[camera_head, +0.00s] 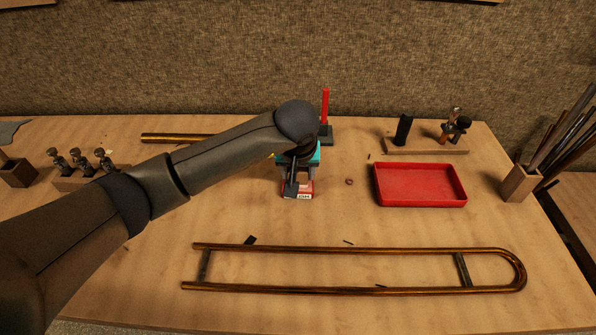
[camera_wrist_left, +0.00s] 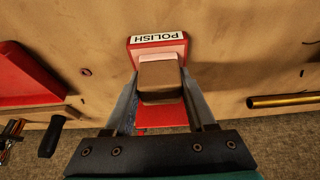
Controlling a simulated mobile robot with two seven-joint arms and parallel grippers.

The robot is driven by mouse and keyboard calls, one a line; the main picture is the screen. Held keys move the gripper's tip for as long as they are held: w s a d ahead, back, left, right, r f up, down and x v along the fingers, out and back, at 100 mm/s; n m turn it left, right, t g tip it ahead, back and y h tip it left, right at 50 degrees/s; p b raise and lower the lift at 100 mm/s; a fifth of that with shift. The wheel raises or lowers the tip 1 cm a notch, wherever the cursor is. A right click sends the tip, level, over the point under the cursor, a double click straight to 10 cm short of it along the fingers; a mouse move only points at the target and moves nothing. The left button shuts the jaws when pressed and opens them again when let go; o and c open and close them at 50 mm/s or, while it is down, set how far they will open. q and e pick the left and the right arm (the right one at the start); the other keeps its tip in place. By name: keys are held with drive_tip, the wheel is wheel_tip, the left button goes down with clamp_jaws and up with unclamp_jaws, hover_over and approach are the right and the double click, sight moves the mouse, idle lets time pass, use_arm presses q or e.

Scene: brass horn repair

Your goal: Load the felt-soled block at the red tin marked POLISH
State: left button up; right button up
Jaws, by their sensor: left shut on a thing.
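The red tin (camera_head: 297,194) stands on the table near the middle, partly hidden under my left gripper (camera_head: 297,180). Its white label reads POLISH in the left wrist view, where the tin (camera_wrist_left: 133,46) lies open with a pale pink surface inside. My left gripper is shut on the felt-soled block (camera_wrist_left: 160,77), a brown block with rounded edges, one finger on each side. The block is over or in the tin's pink surface; I cannot tell whether its hidden sole touches it. My right gripper is not in view.
A red tray (camera_head: 420,203) lies to the right. A brass U-shaped slide (camera_head: 350,291) spans the front. A red upright stick (camera_head: 325,106) stands behind the tin. A wooden rack (camera_head: 430,150) is at the back right, and a brass tube (camera_head: 170,138) lies at the back left.

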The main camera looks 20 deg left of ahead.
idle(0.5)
use_arm(q)
wheel_tip(320, 180, up, 2)
drive_tip(key=shift+r+p, duration=0.1)
drive_tip(key=shift+p, duration=0.75)
drive_tip(key=shift+r+p, duration=0.7)
drive_tip(key=shift+r, duration=0.25)
drive_tip(key=shift+r+p, duration=0.95)
drive_tip(key=shift+r, duration=0.5)
